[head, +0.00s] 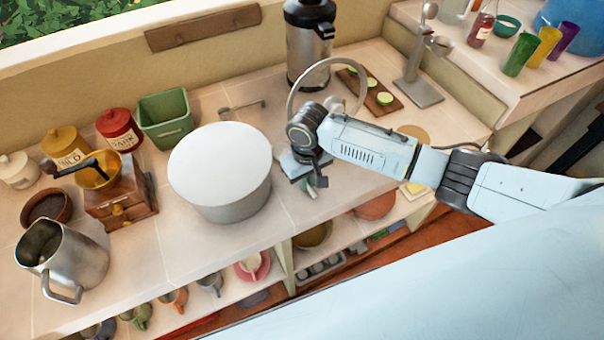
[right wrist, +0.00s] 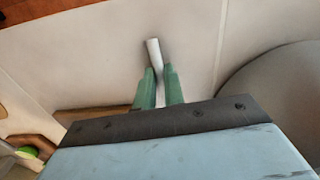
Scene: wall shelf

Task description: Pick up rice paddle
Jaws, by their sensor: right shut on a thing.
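My right gripper (head: 313,184) points down at the counter, just right of the large white round container (head: 220,165). In the right wrist view its two green fingers (right wrist: 158,88) are shut on a slim white piece, which I take to be the rice paddle (right wrist: 153,50). One end of the paddle sticks out past the fingertips; the rest is hidden between the fingers and behind the gripper body. In the head view the paddle is mostly hidden by the gripper, and I cannot tell whether it touches the counter. My left gripper is not in view.
A cutting board (head: 370,92) with green slices and a metal stand (head: 418,88) are behind my right arm. A grinder (head: 118,195), a steel pitcher (head: 62,262) and a green bin (head: 165,120) stand left. A lower shelf holds cups and bowls.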

